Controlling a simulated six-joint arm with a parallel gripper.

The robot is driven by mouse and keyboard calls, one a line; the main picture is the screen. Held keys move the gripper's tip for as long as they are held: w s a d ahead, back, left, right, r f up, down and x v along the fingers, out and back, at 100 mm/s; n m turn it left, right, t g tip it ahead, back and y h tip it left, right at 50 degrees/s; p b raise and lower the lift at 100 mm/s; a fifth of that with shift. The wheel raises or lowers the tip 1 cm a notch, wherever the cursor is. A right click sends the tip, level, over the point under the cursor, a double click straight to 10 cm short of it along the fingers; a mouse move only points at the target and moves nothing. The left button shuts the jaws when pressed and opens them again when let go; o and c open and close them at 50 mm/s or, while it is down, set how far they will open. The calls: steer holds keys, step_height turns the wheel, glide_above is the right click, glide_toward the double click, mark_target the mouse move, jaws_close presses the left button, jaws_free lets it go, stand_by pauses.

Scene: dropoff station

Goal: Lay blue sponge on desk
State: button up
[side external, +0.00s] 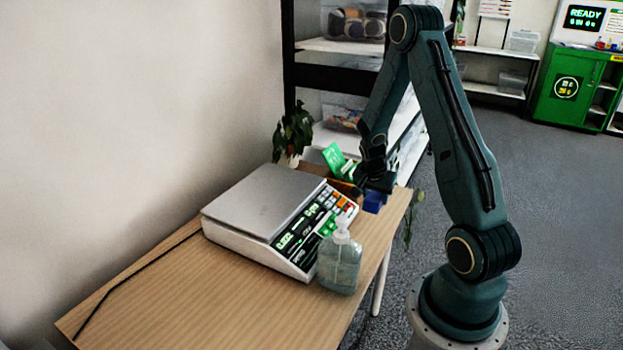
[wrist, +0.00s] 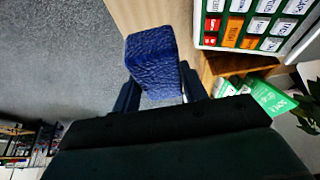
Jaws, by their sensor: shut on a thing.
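The blue sponge (wrist: 152,60) is a textured block held between my gripper's two fingers in the wrist view. In the side external view the blue sponge (side external: 374,201) shows below my gripper (side external: 376,186), near the desk's right edge. My gripper (wrist: 158,88) is shut on the sponge. The wooden desk (side external: 170,290) has a bare stretch at the front left. In the wrist view the sponge appears over the edge between desk (wrist: 140,15) and grey floor. Its exact height above the desk is hard to tell.
A white scale (side external: 262,205) with a keypad stands on the desk. A clear pump bottle (side external: 340,262) stands at its front right corner. A small box with green cards (side external: 335,160) and a potted plant (side external: 293,132) are behind. A dark cable lies on the desk's left.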

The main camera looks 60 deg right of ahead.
mark_target(371, 202)
steer(key=shift+f, duration=2.7)
steer(key=shift+f, duration=0.1)
steer(key=shift+f, duration=1.8)
steer(key=shift+f, duration=0.15)
steer(key=o, duration=0.9)
steer(key=shift+r, duration=0.2)
steer(key=shift+v, duration=5.95)
